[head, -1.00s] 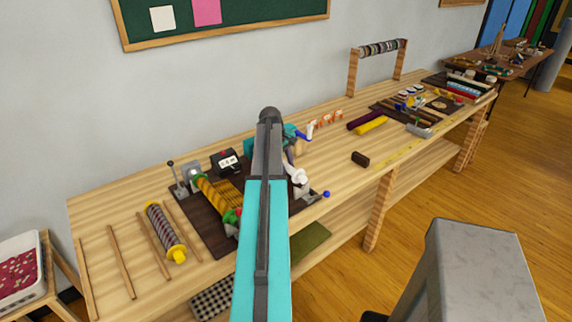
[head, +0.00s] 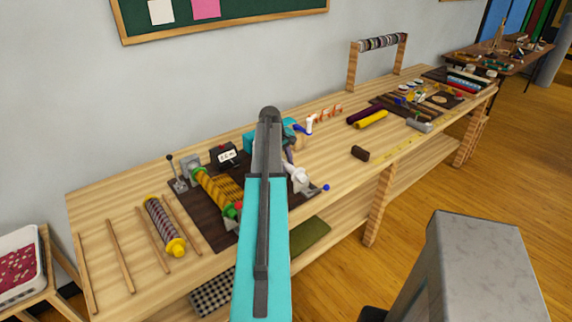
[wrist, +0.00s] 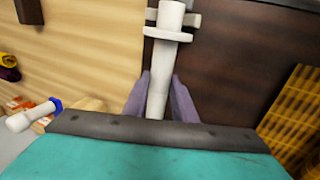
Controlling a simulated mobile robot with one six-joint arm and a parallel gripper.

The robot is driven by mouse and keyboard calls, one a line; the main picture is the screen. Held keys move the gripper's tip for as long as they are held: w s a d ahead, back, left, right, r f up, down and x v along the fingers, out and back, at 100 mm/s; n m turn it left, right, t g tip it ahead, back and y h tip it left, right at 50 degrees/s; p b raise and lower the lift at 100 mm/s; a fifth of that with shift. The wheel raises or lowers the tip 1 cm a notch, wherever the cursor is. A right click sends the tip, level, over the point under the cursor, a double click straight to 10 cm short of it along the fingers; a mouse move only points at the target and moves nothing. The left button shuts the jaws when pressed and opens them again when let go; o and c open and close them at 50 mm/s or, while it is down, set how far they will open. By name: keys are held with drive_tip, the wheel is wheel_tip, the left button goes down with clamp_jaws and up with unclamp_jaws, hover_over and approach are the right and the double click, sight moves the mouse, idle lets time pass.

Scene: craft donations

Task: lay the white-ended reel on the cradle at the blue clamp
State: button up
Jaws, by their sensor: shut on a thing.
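My gripper (wrist: 160,92) is shut on the white-ended reel (wrist: 168,22), with its greyish-purple fingers on either side of the pale shaft. The reel's flanged white end points toward the table's front edge and also shows in the head view (head: 297,174). Pale grey prongs, seemingly the cradle (wrist: 192,19), flank that end; I cannot tell whether it rests on them. The blue clamp knob (head: 326,187) is just right of and below the reel's end in the head view. My arm hides the reel's other part there.
A yellow-wound reel with green ends (head: 215,190) lies on the dark board (head: 190,223), left of my arm. A yellow-ended reel (head: 163,226) and wooden rods lie farther left. A brown block (head: 360,153) sits to the right, with bare tabletop around it.

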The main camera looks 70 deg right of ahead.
drive_tip(key=o, duration=1.1)
drive_tip(key=shift+r, duration=0.1)
drive_tip(key=p+v, duration=0.4)
drive_tip(key=v, duration=0.3)
drive_tip(key=shift+r, duration=0.4)
drive_tip(key=shift+a, duration=0.15)
